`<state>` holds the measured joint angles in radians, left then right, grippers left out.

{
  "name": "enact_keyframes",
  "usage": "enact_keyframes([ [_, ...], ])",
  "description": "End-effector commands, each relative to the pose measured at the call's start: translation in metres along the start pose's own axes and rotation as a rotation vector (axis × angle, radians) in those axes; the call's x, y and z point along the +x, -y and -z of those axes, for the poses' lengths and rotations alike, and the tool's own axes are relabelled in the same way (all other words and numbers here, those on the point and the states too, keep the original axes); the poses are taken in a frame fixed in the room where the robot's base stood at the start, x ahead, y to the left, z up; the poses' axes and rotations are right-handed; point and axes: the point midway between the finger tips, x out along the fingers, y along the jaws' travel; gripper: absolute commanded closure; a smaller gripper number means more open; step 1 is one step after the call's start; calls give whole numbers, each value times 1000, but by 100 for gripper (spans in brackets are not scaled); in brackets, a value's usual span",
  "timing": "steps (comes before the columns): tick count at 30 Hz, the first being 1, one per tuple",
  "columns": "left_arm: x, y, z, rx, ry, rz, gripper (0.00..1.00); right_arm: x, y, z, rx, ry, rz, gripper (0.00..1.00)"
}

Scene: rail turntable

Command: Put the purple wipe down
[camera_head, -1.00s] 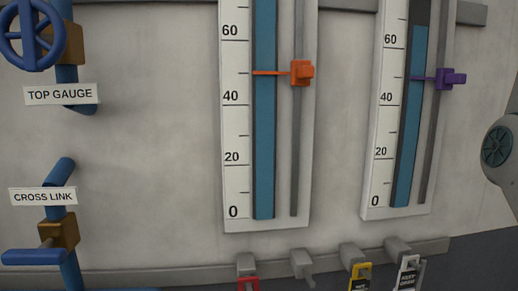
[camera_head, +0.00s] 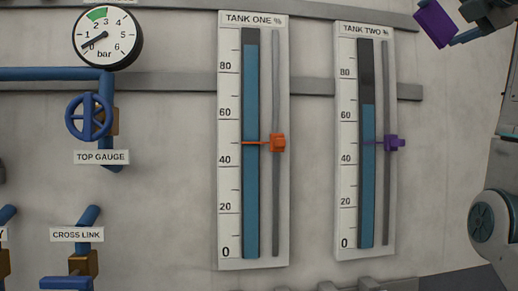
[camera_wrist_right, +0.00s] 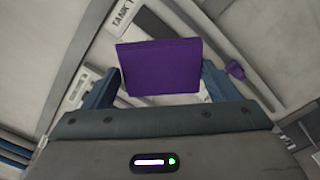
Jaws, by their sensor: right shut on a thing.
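The purple wipe (camera_head: 434,24) is a flat purple block at the top right of the head view. My right gripper (camera_head: 458,38) is shut on it and holds it up in front of the wall, to the right of the tank two gauge. In the right wrist view the wipe (camera_wrist_right: 160,68) sits between the two blue fingers of the right gripper (camera_wrist_right: 160,85). The left gripper is not in view.
Two wall gauges, tank one (camera_head: 228,150) with an orange slider (camera_head: 277,143) and tank two (camera_head: 347,150) with a purple slider (camera_head: 395,144), stand ahead. A dial (camera_head: 107,36), blue pipes and a valve wheel (camera_head: 88,117) are at left. No resting surface shows clearly.

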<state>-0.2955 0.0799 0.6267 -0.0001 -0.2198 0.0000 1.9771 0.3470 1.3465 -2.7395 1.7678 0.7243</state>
Motion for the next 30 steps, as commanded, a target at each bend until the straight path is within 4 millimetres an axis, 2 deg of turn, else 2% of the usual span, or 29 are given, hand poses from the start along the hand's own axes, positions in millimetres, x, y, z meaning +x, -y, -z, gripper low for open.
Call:
enact_keyframes([
  [3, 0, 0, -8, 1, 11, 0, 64, 18, 8, 15, 0, -4, 2, 37],
  [8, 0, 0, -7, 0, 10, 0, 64, 41, 20, 36, -2, -6, 1, 37],
  [14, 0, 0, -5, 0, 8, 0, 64, 83, 47, 82, -1, -13, -1, 37],
  [21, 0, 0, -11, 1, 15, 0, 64, 134, 94, 163, 0, -29, -17, 37],
  [30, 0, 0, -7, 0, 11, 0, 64, 168, 156, 271, 0, -57, -47, 37],
])
